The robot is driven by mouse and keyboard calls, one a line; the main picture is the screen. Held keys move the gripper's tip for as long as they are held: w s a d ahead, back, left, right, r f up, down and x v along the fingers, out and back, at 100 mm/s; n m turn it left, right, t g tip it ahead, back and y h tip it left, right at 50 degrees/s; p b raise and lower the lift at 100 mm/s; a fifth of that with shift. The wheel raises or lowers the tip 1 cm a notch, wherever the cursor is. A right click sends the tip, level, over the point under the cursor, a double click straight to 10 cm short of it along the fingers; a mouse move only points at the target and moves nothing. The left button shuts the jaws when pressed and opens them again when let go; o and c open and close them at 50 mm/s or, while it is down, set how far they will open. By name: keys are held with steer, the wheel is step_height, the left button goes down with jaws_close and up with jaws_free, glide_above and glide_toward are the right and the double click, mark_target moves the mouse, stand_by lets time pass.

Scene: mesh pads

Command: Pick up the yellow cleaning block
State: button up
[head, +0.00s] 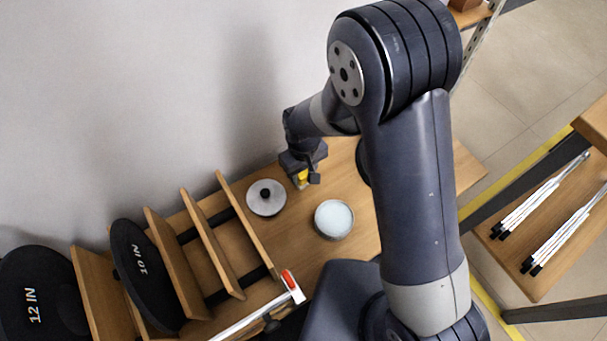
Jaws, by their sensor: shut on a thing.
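The yellow cleaning block (302,179) shows as a small yellow patch between the fingers of my gripper (306,180). My gripper is shut on it near the wall-side edge of the wooden table (298,249). The fingers hide part of the block. I cannot tell whether the block touches the table or is held just above it.
A grey disc with a dark knob (266,198) lies left of my gripper. A round dish with pale contents (334,219) stands below right. A wooden rack (207,240) with black pads (147,275) fills the left. A red-tipped tool (289,281) lies in front. Rods (540,205) lie on a right shelf.

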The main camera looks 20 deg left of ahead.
steer(key=c, duration=0.3)
steer(key=shift+r, duration=0.1)
step_height(320, 180, up, 10)
steer(key=p, duration=0.3)
